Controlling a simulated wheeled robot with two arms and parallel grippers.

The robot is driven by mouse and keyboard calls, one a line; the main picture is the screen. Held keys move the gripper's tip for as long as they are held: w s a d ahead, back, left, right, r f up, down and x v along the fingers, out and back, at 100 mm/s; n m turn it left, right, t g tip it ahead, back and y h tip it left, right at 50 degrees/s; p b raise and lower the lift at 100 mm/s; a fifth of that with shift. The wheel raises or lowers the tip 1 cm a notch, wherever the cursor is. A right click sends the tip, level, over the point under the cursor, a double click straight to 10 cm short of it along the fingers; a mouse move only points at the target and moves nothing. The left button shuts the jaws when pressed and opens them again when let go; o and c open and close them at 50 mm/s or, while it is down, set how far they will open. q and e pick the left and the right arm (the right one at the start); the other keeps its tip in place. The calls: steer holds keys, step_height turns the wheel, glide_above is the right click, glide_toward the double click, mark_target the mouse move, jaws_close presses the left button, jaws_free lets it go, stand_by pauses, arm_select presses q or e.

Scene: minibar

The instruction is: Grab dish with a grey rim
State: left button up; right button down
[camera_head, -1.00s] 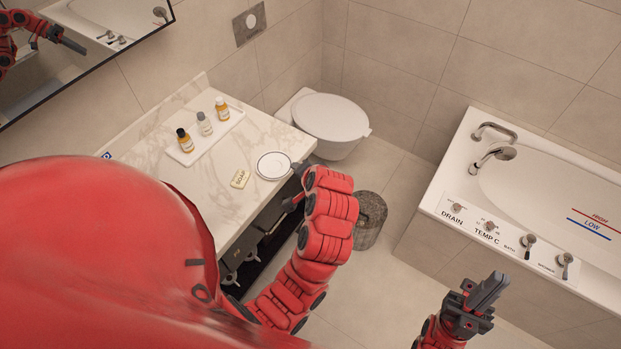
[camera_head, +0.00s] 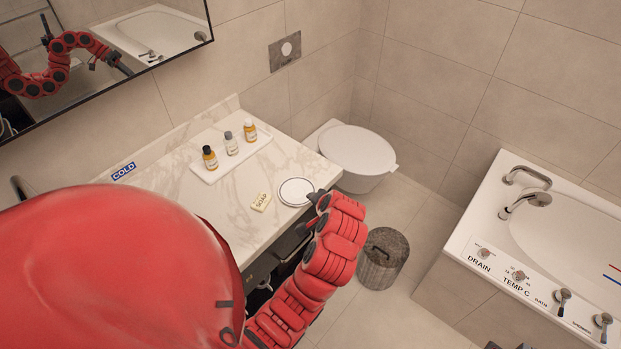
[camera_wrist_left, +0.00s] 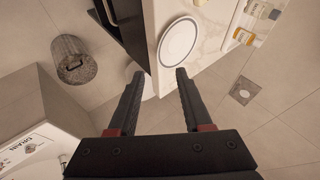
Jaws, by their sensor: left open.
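The dish with a grey rim (camera_head: 296,191) is a round white plate lying flat near the front edge of the marble counter (camera_head: 217,205). In the left wrist view the dish (camera_wrist_left: 178,42) lies beyond the fingertips, nearer the right finger. My left gripper (camera_wrist_left: 160,74) is open and empty, its fingers apart at the counter's edge. In the head view my left gripper (camera_head: 314,207) is just in front of the dish, partly hidden by my own arm. Only small dark tips of my right gripper (camera_head: 508,346) show at the bottom edge.
A soap bar (camera_head: 261,202) lies left of the dish. A white tray (camera_head: 205,178) with small bottles stands farther back. A toilet (camera_head: 360,155), a lidded bin (camera_head: 383,258) and a bathtub (camera_head: 468,244) are to the right, with open floor between.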

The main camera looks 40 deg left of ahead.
mark_target(308, 201)
arm_select(q)
steer(key=shift+p+x, duration=1.5)
steer(key=shift+x, duration=3.65)
steer(key=shift+s, duration=0.1)
jaws_close()
steer(key=shift+d, duration=0.1)
